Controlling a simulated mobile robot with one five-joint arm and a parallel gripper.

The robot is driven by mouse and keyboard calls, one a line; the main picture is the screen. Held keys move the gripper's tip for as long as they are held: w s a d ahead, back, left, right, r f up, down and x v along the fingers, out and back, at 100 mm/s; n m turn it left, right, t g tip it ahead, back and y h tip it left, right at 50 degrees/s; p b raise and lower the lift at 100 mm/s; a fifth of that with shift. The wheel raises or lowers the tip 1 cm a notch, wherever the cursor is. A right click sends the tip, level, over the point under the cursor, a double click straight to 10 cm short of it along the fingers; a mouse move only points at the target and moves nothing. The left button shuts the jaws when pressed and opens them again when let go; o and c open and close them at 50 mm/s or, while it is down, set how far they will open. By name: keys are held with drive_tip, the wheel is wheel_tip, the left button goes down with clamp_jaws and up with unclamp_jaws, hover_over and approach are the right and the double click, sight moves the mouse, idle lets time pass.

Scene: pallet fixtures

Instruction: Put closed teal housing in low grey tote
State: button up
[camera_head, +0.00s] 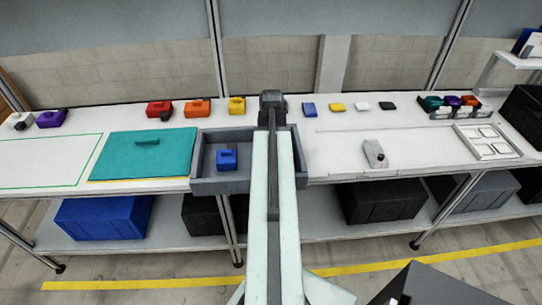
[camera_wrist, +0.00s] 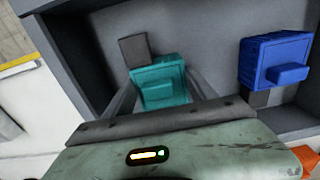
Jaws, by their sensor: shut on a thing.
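The teal housing (camera_wrist: 160,76) is between the fingers of my gripper (camera_wrist: 163,90) in the wrist view, with a dark grey block (camera_wrist: 135,49) at its far side. My gripper is shut on it. The housing is over the inside of the low grey tote (camera_wrist: 212,40); I cannot tell whether it touches the tote floor. In the head view the tote (camera_head: 222,187) stands at the bench's front edge. My arm covers its right part and hides the teal housing. A blue housing (camera_head: 227,159) sits inside the tote, and in the wrist view (camera_wrist: 272,62) it is apart from the teal one.
A teal panel (camera_head: 125,165) with a raised bar lies left of the tote. Red (camera_head: 158,109), orange (camera_head: 197,107) and yellow (camera_head: 237,106) housings stand behind. A grey fixture (camera_head: 374,153) and white tray (camera_head: 487,141) are to the right. The bench between is mostly clear.

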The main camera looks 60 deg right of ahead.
drive_tip(key=o, duration=1.6)
drive_tip(key=shift+c, duration=0.2)
wheel_tip(320, 180, up, 12)
drive_tip(key=p, duration=1.2)
drive_tip(key=shift+r, duration=0.1)
drive_tip(key=shift+w+a, duration=0.1)
